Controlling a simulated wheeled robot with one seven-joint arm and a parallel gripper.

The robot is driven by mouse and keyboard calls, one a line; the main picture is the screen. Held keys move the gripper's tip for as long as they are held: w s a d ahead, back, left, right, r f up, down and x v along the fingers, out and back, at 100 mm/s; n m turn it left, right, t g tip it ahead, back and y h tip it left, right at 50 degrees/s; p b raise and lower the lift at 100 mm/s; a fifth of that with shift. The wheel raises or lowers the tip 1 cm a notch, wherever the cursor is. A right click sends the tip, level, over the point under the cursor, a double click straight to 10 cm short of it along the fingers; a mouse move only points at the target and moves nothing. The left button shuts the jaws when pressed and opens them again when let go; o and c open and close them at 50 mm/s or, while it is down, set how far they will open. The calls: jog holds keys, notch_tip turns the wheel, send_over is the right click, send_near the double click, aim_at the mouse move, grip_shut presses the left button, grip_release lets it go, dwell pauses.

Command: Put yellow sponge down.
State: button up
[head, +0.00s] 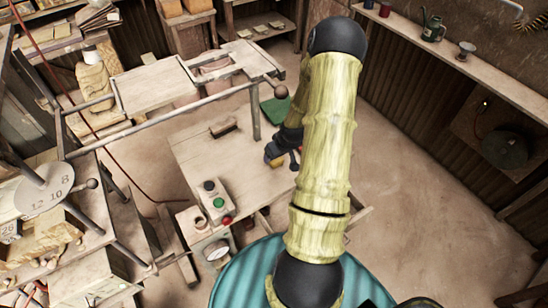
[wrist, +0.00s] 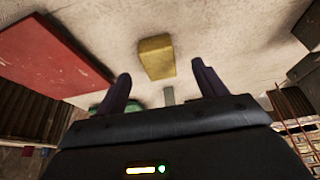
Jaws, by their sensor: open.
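The yellow sponge (head: 275,157) is a small block that appears to lie on the pale wooden table (head: 197,160), close to the table's right side. In the wrist view the yellow sponge (wrist: 157,57) shows whole, just beyond and between my fingertips. My gripper (wrist: 160,70) is open, with a clear gap on each side of the sponge and no finger seen touching it. In the head view my gripper (head: 288,158) is just right of the sponge, and my arm partly hides it.
A brown block (head: 223,127) and a control box with a green button (head: 215,197) stand on the table. A green pad (head: 276,109) is behind. A red flat panel (wrist: 50,48) shows left in the wrist view. A metal rail frame (head: 200,97) crosses above the table's back.

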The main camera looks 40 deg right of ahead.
dwell(0.3)
jog(key=shift+p+x, duration=1.15)
jog(key=shift+x, duration=1.55)
jog(key=shift+w+d+r, duration=0.15)
jog(key=shift+w, duration=0.05)
jog(key=shift+c, duration=0.2)
jog(key=c, duration=1.1)
notch_tip(320, 180, up, 10)
jog(key=p, duration=0.6)
